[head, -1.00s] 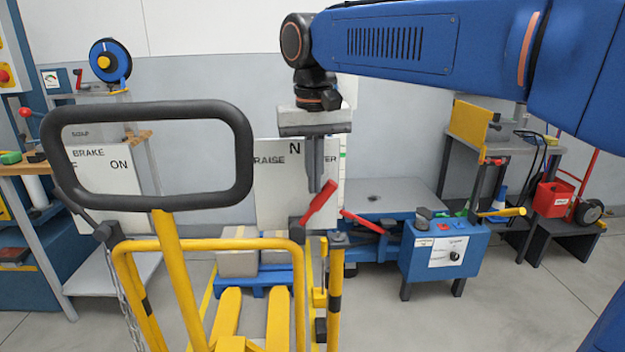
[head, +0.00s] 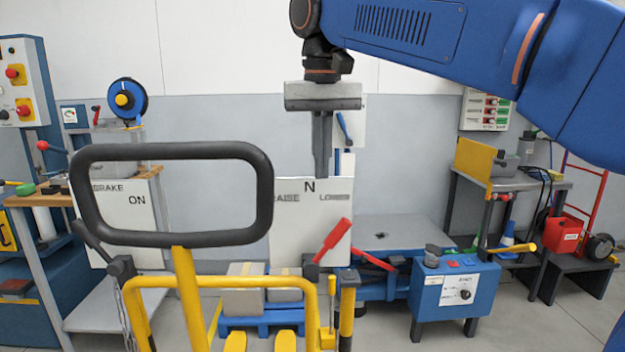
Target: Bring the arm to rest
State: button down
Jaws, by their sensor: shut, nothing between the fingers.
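My gripper (head: 321,174) hangs pointing down from my blue arm, near the top middle of the head view. Its fingers are together with nothing between them. It is in the air, with its tips overlapping the top of a white panel (head: 310,235) marked N, RAISE and LOWER. In the picture, the red lever (head: 333,241) in front of that panel is below the tips, and a gap shows between them.
A yellow pallet truck with a black loop handle (head: 262,195) stands in front. Behind it are boxes on a blue pallet (head: 262,325). To the right are a blue control box (head: 455,290), a lift table (head: 390,234) and a shelf bench (head: 515,178). A workbench (head: 40,200) stands left.

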jog(key=s+d+f+t, duration=0.1)
jog(key=s+d+f, duration=0.3)
jog(key=d+f, duration=0.3)
jog(key=s+d+f+t, duration=0.1)
jog(key=s+d+f, duration=0.3)
jog(key=d+f, duration=0.2)
jog(key=s+d+f, duration=0.3)
jog(key=s+f, duration=0.1)
jog(key=f, duration=0.2)
jog(key=s+d+f+t, duration=0.1)
jog(key=s+d+f, duration=0.2)
jog(key=f, duration=0.4)
jog(key=s+d+f+m+t, duration=0.1)
jog(key=s+d+f, duration=0.1)
jog(key=s+f, duration=0.2)
notch_tip(320, 180, down, 3)
jog(key=shift+s+d+f, duration=0.2)
jog(key=shift+s+d, duration=0.1)
jog(key=shift+d, duration=0.1)
